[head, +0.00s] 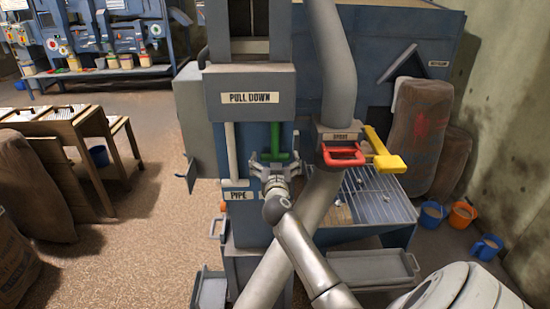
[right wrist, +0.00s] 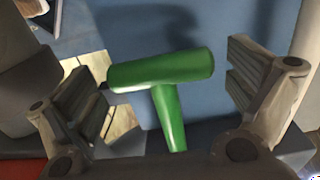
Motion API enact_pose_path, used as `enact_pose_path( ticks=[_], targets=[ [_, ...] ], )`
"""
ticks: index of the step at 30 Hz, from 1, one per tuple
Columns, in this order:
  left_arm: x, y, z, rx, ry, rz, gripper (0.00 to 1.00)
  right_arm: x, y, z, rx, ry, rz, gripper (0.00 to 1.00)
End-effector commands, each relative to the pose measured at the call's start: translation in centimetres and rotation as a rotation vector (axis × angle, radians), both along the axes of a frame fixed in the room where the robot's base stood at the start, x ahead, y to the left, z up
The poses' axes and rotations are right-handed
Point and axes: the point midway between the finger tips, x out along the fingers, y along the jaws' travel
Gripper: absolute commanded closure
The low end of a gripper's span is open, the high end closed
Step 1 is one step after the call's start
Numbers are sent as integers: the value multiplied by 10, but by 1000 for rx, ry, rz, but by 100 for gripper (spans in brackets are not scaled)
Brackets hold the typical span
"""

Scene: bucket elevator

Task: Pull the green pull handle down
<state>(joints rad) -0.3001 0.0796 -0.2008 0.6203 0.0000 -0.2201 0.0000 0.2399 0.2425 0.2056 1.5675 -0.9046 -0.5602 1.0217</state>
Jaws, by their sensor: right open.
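The green pull handle (head: 274,143) hangs on the front of the blue machine, below the grey box labelled PULL DOWN (head: 251,98). In the right wrist view the handle (right wrist: 162,72) is a T shape with a thick crossbar and a stem. My right gripper (head: 273,163) is at the handle. Its fingers are spread wide, one on each side of the handle in the right wrist view (right wrist: 165,92), with gaps between them and the crossbar. My left gripper does not show.
A red handle (head: 343,155) and a yellow lever (head: 384,151) stick out to the right of the green handle. A diagonal grey pipe (head: 318,203) runs close to my right arm. A metal grate (head: 372,194) lies at the right. Open floor (head: 150,235) shows at the left.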

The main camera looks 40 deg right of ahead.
Motion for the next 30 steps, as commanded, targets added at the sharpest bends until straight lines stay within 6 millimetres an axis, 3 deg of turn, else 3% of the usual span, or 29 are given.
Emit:
enact_pose_path(
  ticks=[10,24,30],
  targets=[
    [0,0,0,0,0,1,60,2,-2,0,-1,-1,0,1],
    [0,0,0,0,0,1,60,2,-1,0,0,0,0,62],
    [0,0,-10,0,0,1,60,2,-1,-10,3,-1,0,62]
  ],
)
